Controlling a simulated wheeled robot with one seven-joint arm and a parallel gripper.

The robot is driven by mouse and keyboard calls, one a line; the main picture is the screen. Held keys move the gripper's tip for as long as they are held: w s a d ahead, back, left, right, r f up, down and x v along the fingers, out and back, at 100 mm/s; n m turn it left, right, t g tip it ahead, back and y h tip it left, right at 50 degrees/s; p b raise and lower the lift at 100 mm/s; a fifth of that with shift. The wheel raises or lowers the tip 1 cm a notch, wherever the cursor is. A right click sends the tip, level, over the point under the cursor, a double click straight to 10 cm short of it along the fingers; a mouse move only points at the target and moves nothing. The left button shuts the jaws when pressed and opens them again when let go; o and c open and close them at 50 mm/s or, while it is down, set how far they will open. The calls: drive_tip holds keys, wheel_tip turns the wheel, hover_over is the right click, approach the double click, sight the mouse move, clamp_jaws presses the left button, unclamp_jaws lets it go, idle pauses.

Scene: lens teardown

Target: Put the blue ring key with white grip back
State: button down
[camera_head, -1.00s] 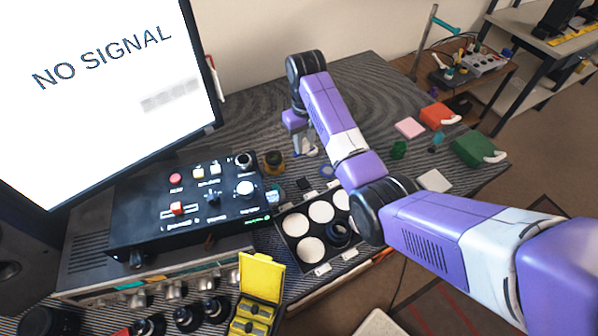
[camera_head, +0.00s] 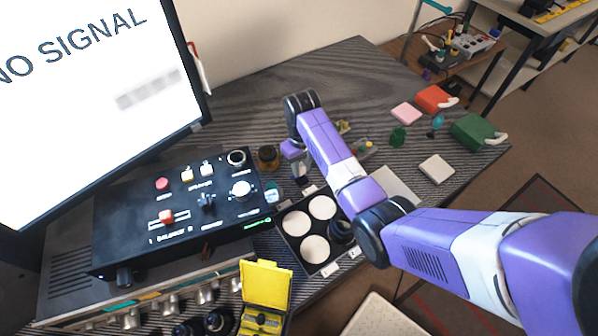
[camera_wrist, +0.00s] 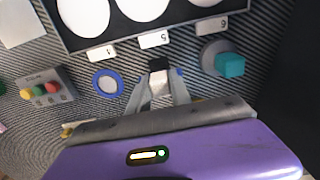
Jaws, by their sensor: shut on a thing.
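My gripper (camera_wrist: 160,86) is low over the striped mat, in front of the tray, with its fingers shut on a small pale grip (camera_wrist: 160,82). A bit of blue (camera_wrist: 180,72) shows beside the right fingertip; I take the held piece for the blue ring key with white grip. Most of it is hidden by the fingers.
The black tray (camera_head: 285,222) has round white pockets and number tags. A grey disc with a teal block (camera_wrist: 228,64) stands right of my gripper in the wrist view. A small box with coloured knobs (camera_wrist: 46,88) is to the left. The black control box (camera_head: 130,215) is nearby.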

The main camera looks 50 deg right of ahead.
sight(301, 166)
drive_tip(key=shift+f, duration=0.45)
drive_tip(key=shift+f, duration=0.1)
drive_tip(key=shift+f, duration=0.35)
drive_tip(key=shift+f, duration=0.1)
drive_tip(key=c, duration=1.2)
unclamp_jaws()
drive_tip(key=shift+o, duration=0.2)
wheel_tip(301, 166, up, 13)
